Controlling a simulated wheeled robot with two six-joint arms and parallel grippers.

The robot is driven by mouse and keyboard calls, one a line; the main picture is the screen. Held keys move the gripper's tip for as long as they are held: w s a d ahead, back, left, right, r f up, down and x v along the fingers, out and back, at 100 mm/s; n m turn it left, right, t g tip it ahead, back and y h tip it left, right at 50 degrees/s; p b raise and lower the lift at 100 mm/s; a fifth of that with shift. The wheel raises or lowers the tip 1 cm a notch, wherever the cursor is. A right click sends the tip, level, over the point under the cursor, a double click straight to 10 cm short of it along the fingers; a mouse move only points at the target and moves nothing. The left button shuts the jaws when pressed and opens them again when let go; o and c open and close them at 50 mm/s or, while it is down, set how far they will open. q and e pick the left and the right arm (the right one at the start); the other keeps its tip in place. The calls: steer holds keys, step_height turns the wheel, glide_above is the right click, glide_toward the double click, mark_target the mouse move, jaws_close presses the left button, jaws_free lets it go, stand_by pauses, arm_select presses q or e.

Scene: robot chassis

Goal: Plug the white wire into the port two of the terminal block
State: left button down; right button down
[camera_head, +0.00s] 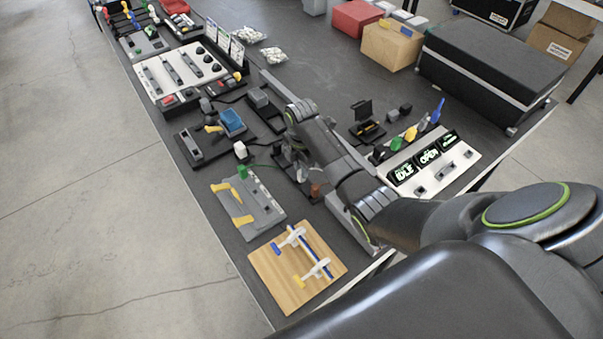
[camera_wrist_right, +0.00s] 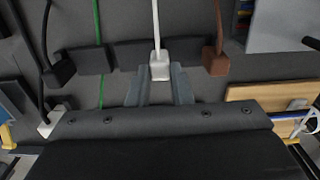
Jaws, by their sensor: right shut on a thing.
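In the wrist view, my right gripper (camera_wrist_right: 160,88) is shut on the white plug (camera_wrist_right: 160,68). The white wire (camera_wrist_right: 156,22) runs from the plug to the top of the picture. A low dark block (camera_wrist_right: 88,60) lies behind the plug and partly behind my fingers; I cannot tell its ports or whether the plug touches it. A brown plug (camera_wrist_right: 215,62) stands to the right and a black plug (camera_wrist_right: 59,72) to the left. In the head view, my right gripper (camera_head: 301,172) is low over the table, partly hidden by my arm. My left gripper is not in view.
A grey panel with yellow parts (camera_head: 262,212) and a wooden board with small models (camera_head: 275,288) lie near the front edge. Another white connector (camera_head: 240,149) and a green one (camera_head: 242,172) are left of my gripper. A sign panel (camera_head: 467,160) stands to the right.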

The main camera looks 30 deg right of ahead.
steer(key=shift+r, duration=0.1)
step_height(320, 180, up, 7)
steer(key=shift+f+b, duration=0.1)
steer(key=shift+b, duration=0.4)
step_height(320, 180, up, 5)
steer(key=p, duration=0.3)
steer(key=w+a+f+p, duration=0.1)
steer(key=a+f, duration=0.1)
steer(key=a, duration=1.2)
steer(key=shift+w+f, duration=0.15)
steer(key=shift+f, duration=0.1)
